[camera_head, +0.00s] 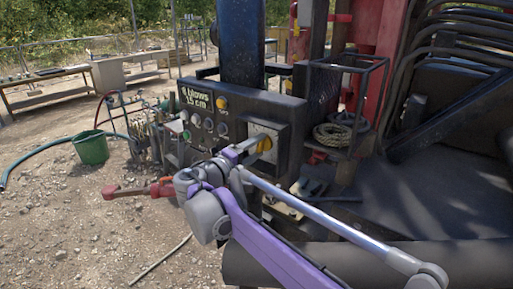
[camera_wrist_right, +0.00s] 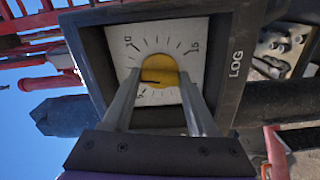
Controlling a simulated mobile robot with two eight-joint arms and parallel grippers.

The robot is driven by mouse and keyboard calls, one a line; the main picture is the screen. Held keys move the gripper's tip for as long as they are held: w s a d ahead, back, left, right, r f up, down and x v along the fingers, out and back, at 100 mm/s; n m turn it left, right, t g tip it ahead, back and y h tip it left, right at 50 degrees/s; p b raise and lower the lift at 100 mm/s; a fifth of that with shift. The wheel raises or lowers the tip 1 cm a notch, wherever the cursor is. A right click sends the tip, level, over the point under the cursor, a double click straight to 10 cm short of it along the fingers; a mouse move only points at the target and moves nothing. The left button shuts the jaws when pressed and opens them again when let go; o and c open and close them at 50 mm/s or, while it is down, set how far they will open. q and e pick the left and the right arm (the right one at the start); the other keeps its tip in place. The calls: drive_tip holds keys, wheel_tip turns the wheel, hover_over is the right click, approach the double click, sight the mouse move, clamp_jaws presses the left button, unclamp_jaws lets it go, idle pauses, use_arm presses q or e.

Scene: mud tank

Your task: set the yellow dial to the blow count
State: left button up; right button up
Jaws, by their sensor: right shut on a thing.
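The yellow dial (camera_wrist_right: 160,80) fills the middle of the right wrist view, on a white scale plate (camera_wrist_right: 145,36) with tick marks and a few numbers, such as 15. A dark mark on its face points left in that view. My right gripper (camera_wrist_right: 162,97) is shut on the dial, a finger on each side. In the head view, the dial (camera_head: 264,144) sits on the right part of the dark control panel (camera_head: 291,117). A sign (camera_head: 195,98) on the panel reads "blows 15 cm"; its leading digit is hard to read. My left gripper is not in view.
Small knobs and gauges (camera_head: 208,124) sit on the panel left of the dial. A green bucket (camera_head: 91,148) and hoses stand on gravel at left. A "LOG" label (camera_wrist_right: 235,63) sits beside the plate.

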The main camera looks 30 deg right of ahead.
idle(0.3)
drive_tip(key=o, duration=1.4)
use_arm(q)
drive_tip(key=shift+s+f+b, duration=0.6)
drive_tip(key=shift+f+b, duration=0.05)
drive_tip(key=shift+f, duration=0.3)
use_arm(e)
drive_tip(key=v, duration=1)
drive_tip(key=shift+s+a, duration=0.15)
drive_tip(key=shift+a, duration=0.2)
drive_tip(key=shift+f, duration=0.1)
